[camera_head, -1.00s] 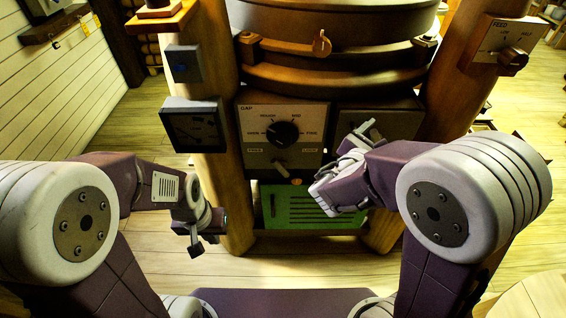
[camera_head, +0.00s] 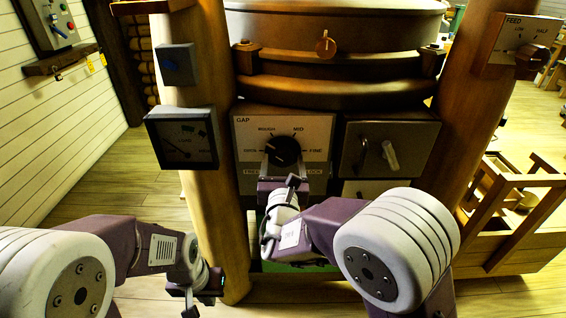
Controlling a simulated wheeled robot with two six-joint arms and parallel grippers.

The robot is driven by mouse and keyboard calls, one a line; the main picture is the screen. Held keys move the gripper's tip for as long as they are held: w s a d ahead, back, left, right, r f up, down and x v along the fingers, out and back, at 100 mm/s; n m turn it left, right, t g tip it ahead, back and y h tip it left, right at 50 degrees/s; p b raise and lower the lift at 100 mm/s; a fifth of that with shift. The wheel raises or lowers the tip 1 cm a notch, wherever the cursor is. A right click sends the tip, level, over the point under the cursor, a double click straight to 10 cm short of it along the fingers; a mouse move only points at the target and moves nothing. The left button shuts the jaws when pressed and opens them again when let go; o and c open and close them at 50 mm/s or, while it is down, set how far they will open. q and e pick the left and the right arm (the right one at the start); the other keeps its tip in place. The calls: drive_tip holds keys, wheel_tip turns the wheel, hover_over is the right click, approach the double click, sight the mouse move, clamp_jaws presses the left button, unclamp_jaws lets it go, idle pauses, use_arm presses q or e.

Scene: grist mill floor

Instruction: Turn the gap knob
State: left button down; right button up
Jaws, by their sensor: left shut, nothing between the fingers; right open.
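The gap knob (camera_head: 283,151) is a round black dial on a pale panel (camera_head: 245,132) marked GAP, with ROUGH, MID and FINE around it. I cannot tell surely where its pointer stands. My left gripper (camera_head: 190,308) is shut and empty, low at the left, away from the panel.
A dark panel with a pale handle (camera_head: 390,156) is right of the gap panel. A gauge box (camera_head: 182,140) and a blue-buttoned box (camera_head: 177,65) are on the left post. A FEED box (camera_head: 515,40) is on the right post. A wooden frame (camera_head: 515,205) stands at the right.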

drive_tip(key=shift+w, duration=0.65)
drive_tip(key=c, duration=1.4)
drive_tip(key=m+b, duration=0.2)
drive_tip(key=b, duration=0.1)
drive_tip(key=m+b, duration=0.1)
drive_tip(key=b, duration=0.2)
drive_tip(key=shift+d+f+m+b, duration=0.1)
drive_tip(key=shift+f+m+b, duration=0.25)
drive_tip(key=shift+f+m, duration=0.05)
drive_tip(key=shift+o, duration=0.2)
drive_tip(key=shift+r+m+b, duration=0.25)
drive_tip(key=shift+m+b, duration=0.25)
drive_tip(key=shift+r, duration=0.15)
drive_tip(key=o, duration=1.4)
drive_tip(key=shift+c, duration=0.2)
